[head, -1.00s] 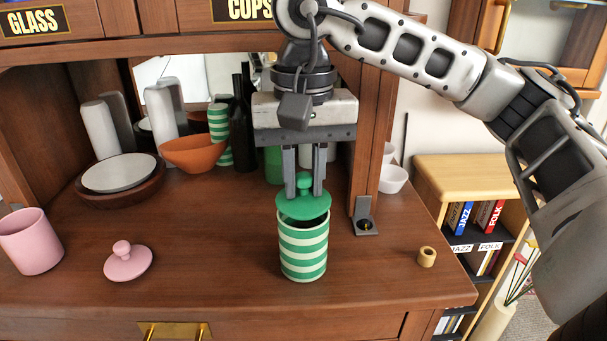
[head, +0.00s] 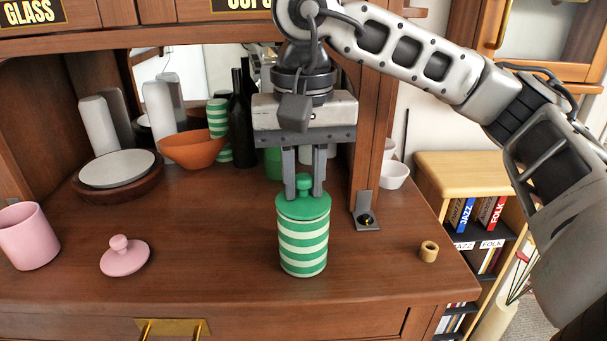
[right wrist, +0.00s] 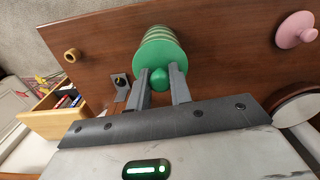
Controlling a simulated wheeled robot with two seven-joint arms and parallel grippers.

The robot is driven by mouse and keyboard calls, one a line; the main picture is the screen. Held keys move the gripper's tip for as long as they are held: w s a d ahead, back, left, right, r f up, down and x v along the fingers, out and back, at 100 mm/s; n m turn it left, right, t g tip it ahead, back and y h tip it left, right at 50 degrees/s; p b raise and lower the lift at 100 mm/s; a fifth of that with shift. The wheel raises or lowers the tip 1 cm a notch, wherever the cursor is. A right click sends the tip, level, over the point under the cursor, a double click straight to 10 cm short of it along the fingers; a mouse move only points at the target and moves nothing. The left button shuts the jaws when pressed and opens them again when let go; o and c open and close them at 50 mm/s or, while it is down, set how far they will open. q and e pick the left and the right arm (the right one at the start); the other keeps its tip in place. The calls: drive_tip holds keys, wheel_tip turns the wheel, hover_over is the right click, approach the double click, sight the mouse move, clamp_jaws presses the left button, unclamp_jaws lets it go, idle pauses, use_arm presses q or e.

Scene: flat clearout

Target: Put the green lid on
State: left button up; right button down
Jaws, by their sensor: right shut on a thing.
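The green lid (head: 304,207) sits level on top of the green-and-white striped jar (head: 303,246), with no gap visible between them in the head view. The jar stands upright on the wooden cabinet top. My right gripper (head: 304,187) points down and is shut on the lid's round knob. In the right wrist view the two fingers (right wrist: 162,90) are on either side of the green knob (right wrist: 160,79), with the striped jar (right wrist: 158,42) beyond. My left gripper is not in view.
A pink lid (head: 124,256) and a pink jar (head: 29,237) are at the left. A small wooden ring (head: 428,251) lies at the right. An orange bowl (head: 192,150), a dark bottle (head: 242,120) and a plate (head: 117,168) stand behind. A wooden post (head: 372,130) is close right of the gripper.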

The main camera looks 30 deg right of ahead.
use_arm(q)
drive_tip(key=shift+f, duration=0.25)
use_arm(e)
drive_tip(key=shift+f, duration=0.3)
drive_tip(key=c, duration=1.2)
unclamp_jaws()
drive_tip(key=shift+r, duration=0.3)
use_arm(q)
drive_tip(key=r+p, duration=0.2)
drive_tip(key=p, duration=0.1)
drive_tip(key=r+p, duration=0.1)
drive_tip(key=p, duration=0.1)
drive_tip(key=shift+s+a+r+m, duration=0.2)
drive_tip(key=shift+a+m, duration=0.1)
use_arm(e)
wheel_tip(320, 180, up, 15)
drive_tip(key=shift+r, duration=0.2)
